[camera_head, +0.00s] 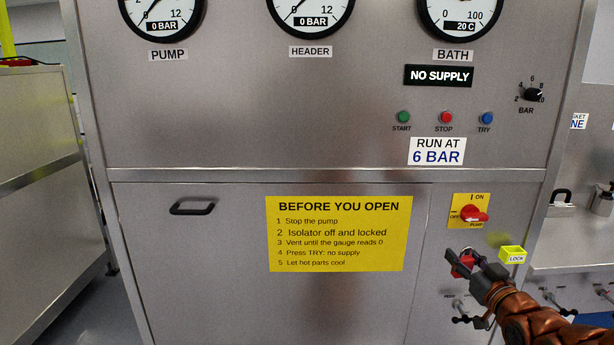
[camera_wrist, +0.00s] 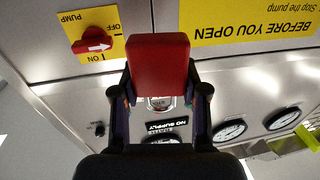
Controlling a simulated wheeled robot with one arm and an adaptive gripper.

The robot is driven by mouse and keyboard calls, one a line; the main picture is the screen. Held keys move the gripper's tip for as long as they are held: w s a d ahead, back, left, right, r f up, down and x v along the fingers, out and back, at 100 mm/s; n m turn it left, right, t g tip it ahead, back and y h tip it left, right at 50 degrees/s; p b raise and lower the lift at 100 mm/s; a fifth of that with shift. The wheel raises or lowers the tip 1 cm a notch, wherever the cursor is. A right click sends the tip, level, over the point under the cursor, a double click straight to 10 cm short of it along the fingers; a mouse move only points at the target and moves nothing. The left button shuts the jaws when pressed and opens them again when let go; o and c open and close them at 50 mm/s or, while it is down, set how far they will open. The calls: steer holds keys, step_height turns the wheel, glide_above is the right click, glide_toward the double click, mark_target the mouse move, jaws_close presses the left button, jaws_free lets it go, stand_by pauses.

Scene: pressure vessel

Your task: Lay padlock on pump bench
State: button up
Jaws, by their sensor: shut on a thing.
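My gripper (camera_head: 464,261) is shut on the red padlock (camera_head: 465,268), in front of the lower right of the steel cabinet. In the wrist view the padlock (camera_wrist: 160,65) is a red block between the two fingers (camera_wrist: 160,100), with part of its metal shackle showing towards the palm. The padlock is apart from the red isolator knob (camera_head: 473,213) on its yellow plate, which is above it in the head view. No bench is labelled as the pump bench; a steel worktop (camera_head: 570,256) shows at the right.
A yellow LOCK holder (camera_head: 512,254) is on the cabinet just right of my gripper. Valve handles (camera_head: 463,319) are below my gripper. A steel unit (camera_head: 35,150) stands at the left, with floor between it and the cabinet.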

steer(key=w+a+n+y+p, duration=0.1)
steer(key=w+a, duration=0.1)
steer(key=a, duration=0.7)
steer(key=w+a+r+n+g+y+p, duration=0.1)
steer(key=w+a+p, duration=0.1)
steer(key=a, duration=0.7)
steer(key=shift+w+a+y, duration=0.3)
steer(key=shift+w+a, duration=0.05)
steer(key=shift+w, duration=0.45)
